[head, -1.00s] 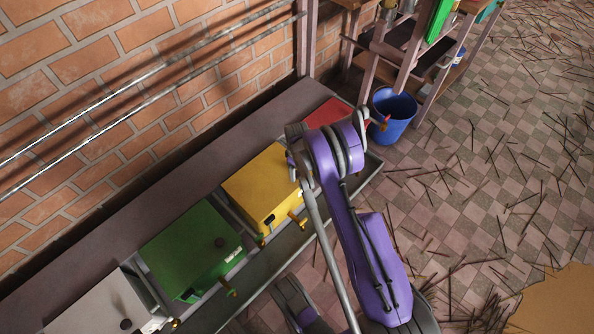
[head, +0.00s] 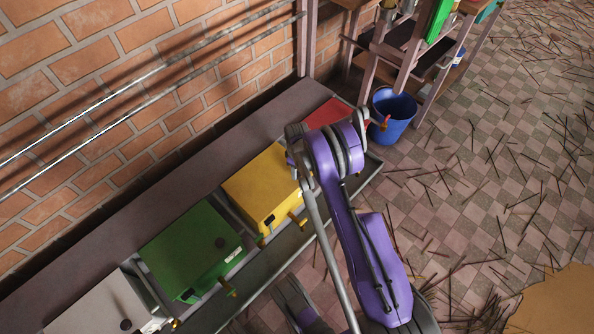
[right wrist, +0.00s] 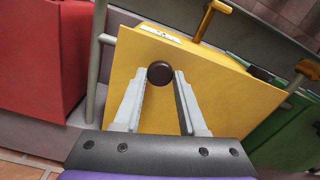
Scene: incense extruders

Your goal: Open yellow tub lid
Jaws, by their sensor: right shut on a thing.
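The yellow tub (head: 262,184) stands in the row of tubs along the brick wall, and its lid lies flat and looks closed. In the right wrist view the yellow lid (right wrist: 225,95) fills the middle, with a dark round knob (right wrist: 160,73) on it. My right gripper (right wrist: 160,80) has its two pale fingers on either side of this knob and is shut on it. In the head view my purple arm hides the knob and the right side of the tub.
A green tub (head: 190,250) and a grey-white tub (head: 95,305) stand on the left. A red tub (head: 325,113) stands beyond the yellow one. A blue bucket (head: 393,112) stands by a wooden shelf. Thin sticks litter the tiled floor.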

